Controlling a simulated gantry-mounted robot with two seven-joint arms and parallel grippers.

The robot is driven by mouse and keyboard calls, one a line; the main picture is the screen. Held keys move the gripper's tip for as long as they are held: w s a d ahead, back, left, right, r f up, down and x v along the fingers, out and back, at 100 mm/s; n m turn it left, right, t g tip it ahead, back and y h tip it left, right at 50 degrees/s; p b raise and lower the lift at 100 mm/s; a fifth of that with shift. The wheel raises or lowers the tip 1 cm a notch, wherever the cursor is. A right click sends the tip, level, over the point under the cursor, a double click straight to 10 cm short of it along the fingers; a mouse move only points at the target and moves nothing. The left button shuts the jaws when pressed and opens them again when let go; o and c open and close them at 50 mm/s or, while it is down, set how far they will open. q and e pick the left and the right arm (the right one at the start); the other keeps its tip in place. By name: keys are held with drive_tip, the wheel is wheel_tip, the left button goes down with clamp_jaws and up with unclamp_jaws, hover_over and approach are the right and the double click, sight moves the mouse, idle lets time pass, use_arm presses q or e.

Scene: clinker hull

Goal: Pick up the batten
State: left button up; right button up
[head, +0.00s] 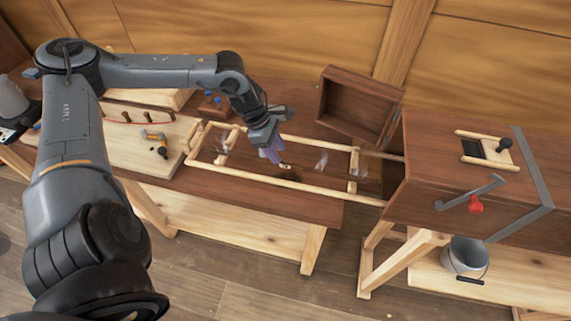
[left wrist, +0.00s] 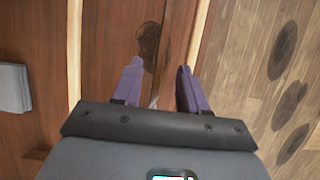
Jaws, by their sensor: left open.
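Two long pale wooden strips, a far one (head: 325,147) and a near one (head: 300,184), run lengthwise over the dark brown bench; I cannot tell whether either is the batten. My left gripper (head: 272,155) is over the bench between them, its purple fingers pointing down. In the left wrist view, my left gripper (left wrist: 160,72) is open with nothing between its fingers. One pale strip (left wrist: 75,50) is left of the fingers and another (left wrist: 199,38) is near the right finger, apart from it as far as I can tell. My right gripper is not in view.
A brown box (head: 420,175) on trestles stands at the right end of the strips. An open wooden box (head: 355,105) is behind them. A bucket (head: 465,258) sits below the box.

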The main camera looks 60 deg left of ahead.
sight(285, 163)
use_arm(q)
drive_tip(key=x, duration=0.3)
drive_tip(key=shift+w+d+r, duration=0.1)
drive_tip(key=shift+w+d, duration=0.1)
drive_tip(key=shift+d, duration=0.1)
drive_tip(key=shift+w+d+f, duration=0.15)
drive_tip(key=shift+f, duration=0.5)
clamp_jaws()
